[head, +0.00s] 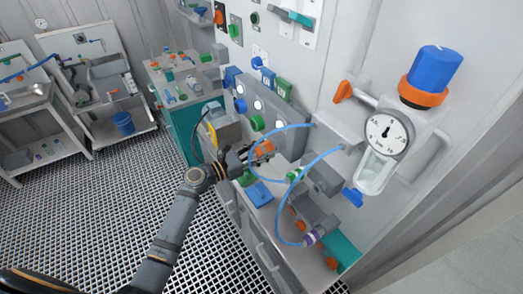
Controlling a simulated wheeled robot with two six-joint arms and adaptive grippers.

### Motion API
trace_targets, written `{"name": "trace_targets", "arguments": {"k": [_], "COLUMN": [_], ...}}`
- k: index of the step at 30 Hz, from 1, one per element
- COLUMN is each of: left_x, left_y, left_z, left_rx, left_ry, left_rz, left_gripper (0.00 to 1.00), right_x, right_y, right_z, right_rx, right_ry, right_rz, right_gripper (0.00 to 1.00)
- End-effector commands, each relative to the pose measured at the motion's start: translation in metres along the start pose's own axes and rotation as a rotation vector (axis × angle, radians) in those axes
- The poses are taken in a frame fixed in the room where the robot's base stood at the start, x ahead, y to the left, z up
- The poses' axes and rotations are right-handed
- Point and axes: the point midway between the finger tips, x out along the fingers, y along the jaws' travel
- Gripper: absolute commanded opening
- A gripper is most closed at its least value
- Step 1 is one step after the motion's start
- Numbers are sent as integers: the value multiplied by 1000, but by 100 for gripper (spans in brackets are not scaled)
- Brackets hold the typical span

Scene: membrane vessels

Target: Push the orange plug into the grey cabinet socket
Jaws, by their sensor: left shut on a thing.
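My left gripper (246,157) reaches in from the lower left, over the bench along the wall. It is shut on the orange plug (264,148), which sticks out beyond the fingertips towards the wall. The plug is held in front of a grey cabinet (285,122) on the wall. That cabinet has several round pale spots and a green knob on its front. I cannot make out which opening is the socket, and the plug looks apart from the cabinet face. My right gripper is not in view.
Blue hoses (283,128) loop close to the plug and gripper. A gauge (386,132) with a blue-capped vessel (434,70) stands out at the right. A blue block (259,193) lies on the bench below the gripper. The grated floor (90,220) at left is mostly clear.

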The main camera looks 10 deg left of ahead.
Motion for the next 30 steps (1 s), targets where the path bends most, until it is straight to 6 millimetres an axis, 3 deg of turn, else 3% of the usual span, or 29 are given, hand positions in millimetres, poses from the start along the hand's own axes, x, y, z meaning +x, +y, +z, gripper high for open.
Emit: {"name": "trace_targets", "arguments": {"k": [29, 30], "left_x": [12, 12], "left_y": [0, 0], "left_z": [1, 0], "left_rx": [0, 0], "left_ry": [-1, -1], "left_rz": [0, 0], "left_gripper": [0, 49], "right_x": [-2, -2], "right_y": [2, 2], "right_z": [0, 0], "right_rx": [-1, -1], "right_ry": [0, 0], "right_rz": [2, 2], "right_gripper": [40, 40]}}
